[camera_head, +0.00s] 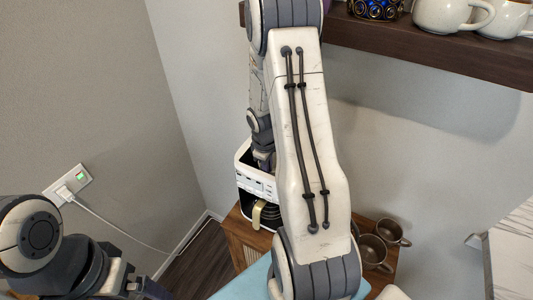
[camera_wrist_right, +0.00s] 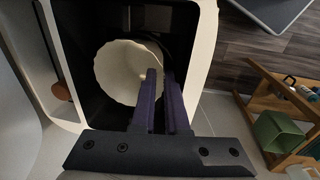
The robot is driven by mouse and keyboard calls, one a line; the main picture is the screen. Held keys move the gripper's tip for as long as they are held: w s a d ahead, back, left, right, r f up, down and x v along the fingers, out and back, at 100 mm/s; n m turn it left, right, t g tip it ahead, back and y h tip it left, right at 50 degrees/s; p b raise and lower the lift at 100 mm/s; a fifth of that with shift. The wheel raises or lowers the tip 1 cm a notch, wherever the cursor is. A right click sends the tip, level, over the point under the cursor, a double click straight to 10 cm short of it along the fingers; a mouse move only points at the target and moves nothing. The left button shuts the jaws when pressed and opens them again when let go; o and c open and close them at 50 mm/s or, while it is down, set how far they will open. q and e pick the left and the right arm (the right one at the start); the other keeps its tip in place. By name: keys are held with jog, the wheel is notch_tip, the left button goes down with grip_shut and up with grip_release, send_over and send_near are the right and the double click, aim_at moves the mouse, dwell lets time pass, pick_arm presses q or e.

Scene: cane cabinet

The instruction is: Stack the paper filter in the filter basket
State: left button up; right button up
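The white paper filter (camera_wrist_right: 122,72) is a fluted round cup in the right wrist view. It sits inside the dark opening of the white coffee machine (camera_wrist_right: 203,50); the filter basket cannot be told apart from this dark interior (camera_wrist_right: 85,25). My right gripper (camera_wrist_right: 161,74) has its purple fingers at the filter's right edge, one overlapping the filter and one beyond its rim, with a narrow gap between them. In the head view the coffee machine (camera_head: 257,184) is partly behind my right arm and the filter is hidden. My left arm is at the lower left; its fingertips are not clear.
Brown mugs (camera_head: 374,251) stand on the wooden cabinet (camera_head: 240,236) right of my arm. A dark shelf (camera_head: 430,62) with pale cups (camera_head: 440,14) hangs above. A plugged-in cable (camera_head: 112,226) runs from the wall socket (camera_head: 77,181).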

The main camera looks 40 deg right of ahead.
notch_tip(320, 180, up, 12)
jog(key=s+a+b, duration=0.1)
jog(key=a+b, duration=0.1)
jog(key=s+a+r+n+y, duration=0.1)
jog(key=s+a+r, duration=0.1)
jog(key=a, duration=0.8)
jog(key=s+a+r, duration=0.2)
jog(key=a, duration=0.8)
jog(key=s+a+n+g+y, duration=0.1)
jog(key=s+a, duration=0.9)
jog(key=s, duration=0.4)
jog(key=shift+a+r+n+y, duration=0.3)
jog(key=shift+n, duration=0.1)
jog(key=shift+s, duration=0.1)
notch_tip(320, 180, down, 11)
jog(key=b, duration=1.1)
